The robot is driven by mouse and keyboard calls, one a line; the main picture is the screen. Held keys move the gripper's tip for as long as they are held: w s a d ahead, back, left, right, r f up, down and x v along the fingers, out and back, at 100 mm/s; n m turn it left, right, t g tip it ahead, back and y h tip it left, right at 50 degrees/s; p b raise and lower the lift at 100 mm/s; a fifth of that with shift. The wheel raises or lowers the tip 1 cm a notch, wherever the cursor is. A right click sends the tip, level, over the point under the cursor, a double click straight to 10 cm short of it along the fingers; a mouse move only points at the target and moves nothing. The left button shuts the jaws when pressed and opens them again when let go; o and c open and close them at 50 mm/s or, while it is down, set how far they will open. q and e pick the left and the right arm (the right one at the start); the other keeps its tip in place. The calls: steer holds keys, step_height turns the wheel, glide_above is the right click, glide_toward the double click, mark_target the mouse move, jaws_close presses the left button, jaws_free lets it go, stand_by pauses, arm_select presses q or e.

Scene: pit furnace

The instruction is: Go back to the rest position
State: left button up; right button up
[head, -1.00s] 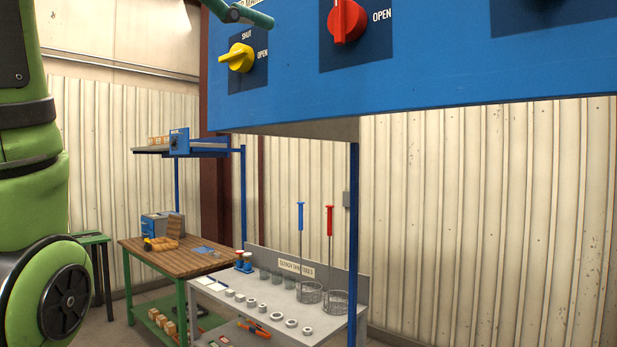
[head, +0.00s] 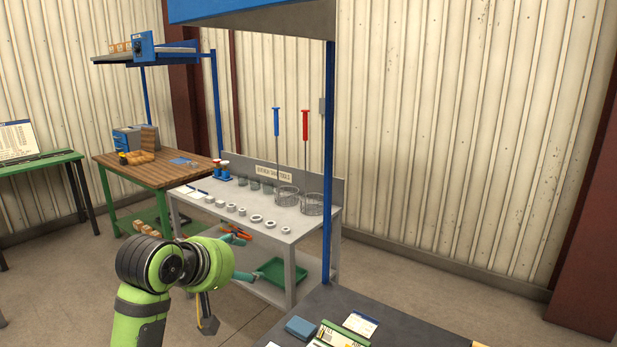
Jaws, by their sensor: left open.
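My left arm comes up from the bottom left, and its green wrist is in the lower left of the head view. My left gripper (head: 243,257) points right, with its teal fingers spread apart and nothing seen between them. In the picture it overlaps the front of the grey tool bench (head: 298,232). I cannot tell whether it touches anything. My right gripper is not in view.
A blue overhead cabinet (head: 250,10) with a blue post (head: 328,160) is above and right of my left gripper. A dark table (head: 385,325) with cards is at the bottom. A wooden-topped table (head: 150,172) stands behind left. Floor at right is clear.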

arm_select(q)
steer(key=s+a+f+m+g+y, duration=0.1)
steer(key=s+f+g, duration=0.1)
steer(key=s+f, duration=0.6)
steer(key=s+a+f+m+g+y, duration=0.15)
steer(key=s+f, duration=0.35)
steer(key=f, duration=0.8)
steer(key=s+a+f+m+g+y, duration=0.15)
steer(key=s+f, duration=0.35)
steer(key=s, duration=0.6)
steer(key=s+a+f+m+g, duration=0.25)
steer(key=s+f, duration=0.35)
steer(key=s, duration=0.5)
step_height(320, 180, down, 24)
steer(key=s+b, duration=0.1)
steer(key=s, duration=0.1)
steer(key=s+a+f+g, duration=0.2)
steer(key=s+f, duration=1.3)
steer(key=shift+s+a+m+b, duration=0.35)
steer(key=shift+s+m+b, duration=0.05)
steer(key=shift+m, duration=0.05)
